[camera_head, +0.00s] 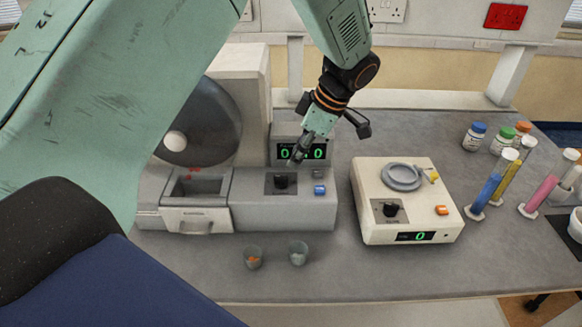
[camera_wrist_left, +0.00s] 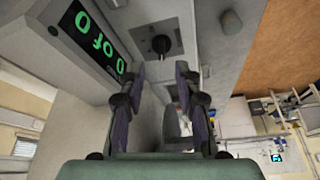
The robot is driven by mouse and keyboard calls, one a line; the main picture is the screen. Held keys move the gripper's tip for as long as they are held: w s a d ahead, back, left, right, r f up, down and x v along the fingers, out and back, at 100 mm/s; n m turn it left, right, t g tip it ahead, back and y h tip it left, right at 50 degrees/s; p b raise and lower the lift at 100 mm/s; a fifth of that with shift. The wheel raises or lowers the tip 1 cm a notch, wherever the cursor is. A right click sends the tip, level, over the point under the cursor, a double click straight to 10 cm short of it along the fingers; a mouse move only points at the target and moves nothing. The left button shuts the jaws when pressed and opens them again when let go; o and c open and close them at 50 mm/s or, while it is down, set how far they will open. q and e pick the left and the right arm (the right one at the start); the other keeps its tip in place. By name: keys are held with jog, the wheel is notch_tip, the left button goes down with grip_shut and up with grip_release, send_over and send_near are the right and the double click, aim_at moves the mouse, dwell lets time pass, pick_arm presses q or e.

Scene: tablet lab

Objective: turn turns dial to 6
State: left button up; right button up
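A black dial (camera_head: 281,181) sits on a dark square plate on the grey drum machine (camera_head: 245,212). In the left wrist view the dial (camera_wrist_left: 161,45) shows just beyond the fingertips, between their lines. My left gripper (camera_head: 294,160) points down toward the dial from above and behind. Its two fingers (camera_wrist_left: 160,74) are apart with nothing between them, and they look clear of the dial. The machine's display (camera_head: 302,151) shows green zeros and is partly covered by my gripper. The display (camera_wrist_left: 98,45) also shows in the wrist view. My right gripper is not seen.
Two small cups (camera_head: 298,253) stand in front. Tubes and bottles (camera_head: 502,140) stand far right.

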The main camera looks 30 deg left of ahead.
aim_at(283, 177)
pick_arm(q)
jog(key=x, duration=0.4)
jog(key=p+x, duration=0.1)
jog(key=x, duration=0.1)
jog(key=shift+s+a, duration=0.3)
jog(key=shift+a, duration=0.05)
jog(key=shift+f, duration=0.35)
jog(key=shift+d, duration=0.2)
jog(key=shift+c, duration=0.3)
jog(key=shift+a, duration=0.2)
jog(key=c, duration=0.3)
jog(key=shift+w, duration=0.1)
grip_shut()
